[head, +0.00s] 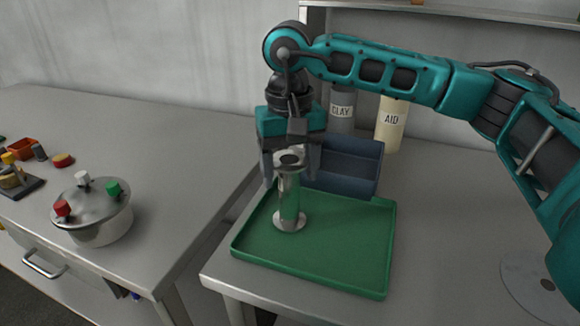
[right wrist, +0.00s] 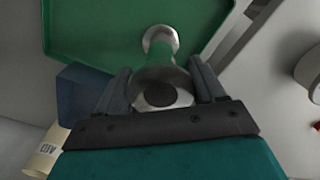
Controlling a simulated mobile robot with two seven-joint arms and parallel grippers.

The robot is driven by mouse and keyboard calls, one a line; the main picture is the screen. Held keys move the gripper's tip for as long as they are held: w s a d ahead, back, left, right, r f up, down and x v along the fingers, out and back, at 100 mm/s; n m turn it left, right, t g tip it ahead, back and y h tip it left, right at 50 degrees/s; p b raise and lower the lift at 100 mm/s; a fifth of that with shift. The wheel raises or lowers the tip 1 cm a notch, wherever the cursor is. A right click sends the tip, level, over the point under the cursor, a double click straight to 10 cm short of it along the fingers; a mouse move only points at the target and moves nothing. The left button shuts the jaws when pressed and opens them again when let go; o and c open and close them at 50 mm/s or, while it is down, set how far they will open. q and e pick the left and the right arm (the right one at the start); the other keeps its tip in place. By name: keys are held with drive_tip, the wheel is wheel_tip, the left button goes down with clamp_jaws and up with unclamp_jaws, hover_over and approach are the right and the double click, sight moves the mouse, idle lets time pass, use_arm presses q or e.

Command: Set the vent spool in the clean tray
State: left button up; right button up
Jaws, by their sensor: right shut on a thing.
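The vent spool (head: 289,203) is a shiny metal tube with a flange at each end. It is upright over the left rear part of the green clean tray (head: 330,270). Its lower flange appears to be on or just above the tray floor; I cannot tell which. My right gripper (head: 291,170) points down and is shut on the spool's upper end. In the right wrist view the spool (right wrist: 162,60) is between the two fingers (right wrist: 165,88), with the tray (right wrist: 90,30) beyond it. My left gripper is not in view.
A blue bin (head: 345,165) stands right behind the tray. Bottles marked CLAY (head: 341,112) and AID (head: 391,122) stand near the wall. A steel tank (head: 93,212) with coloured knobs is on the left counter. The tray's right side is bare.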

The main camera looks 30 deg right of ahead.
drive_tip(key=shift+f, duration=0.1)
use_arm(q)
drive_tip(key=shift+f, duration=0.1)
use_arm(e)
drive_tip(key=o, duration=1.3)
drive_tip(key=shift+r, duration=0.45)
wheel_tip(320, 180, up, 11)
drive_tip(key=shift+w+f+p, duration=0.1)
drive_tip(key=shift+f+p, duration=0.05)
drive_tip(key=shift+p, duration=0.35)
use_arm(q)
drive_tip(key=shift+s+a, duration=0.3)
use_arm(e)
drive_tip(key=shift+r, duration=0.4)
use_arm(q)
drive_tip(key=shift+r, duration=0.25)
